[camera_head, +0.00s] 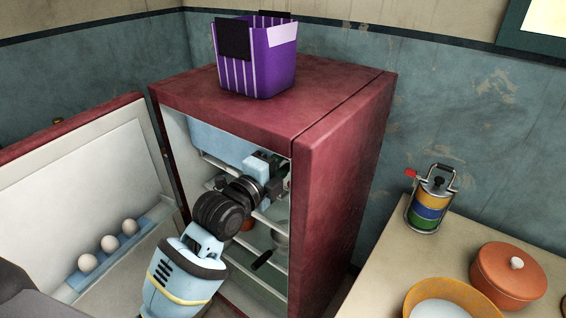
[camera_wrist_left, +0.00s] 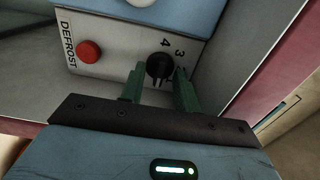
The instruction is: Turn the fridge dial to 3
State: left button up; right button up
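The fridge dial (camera_wrist_left: 160,66) is a small black knob on a pale control panel inside the fridge (camera_head: 345,180), best seen in the left wrist view. The numbers 4 and 3 are printed beside it, above and to its right; I cannot tell which its pointer faces. My left gripper (camera_wrist_left: 159,76) has its two green fingers apart, one on each side of the dial, with the tips about level with it. Whether they touch the knob is unclear. In the head view my left arm reaches into the open fridge and hides the dial. My right gripper is not in view.
A red button (camera_wrist_left: 89,52) marked DEFROST sits left of the dial. The fridge door (camera_head: 75,175) stands open at left, with eggs (camera_head: 109,243) on its shelf. A purple basket (camera_head: 262,70) stands on top. The counter at right holds a pot (camera_head: 505,277).

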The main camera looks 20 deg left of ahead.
pick_arm(q)
jog(key=shift+c, duration=0.3)
grip_shut()
jog(key=shift+n, duration=13.4)
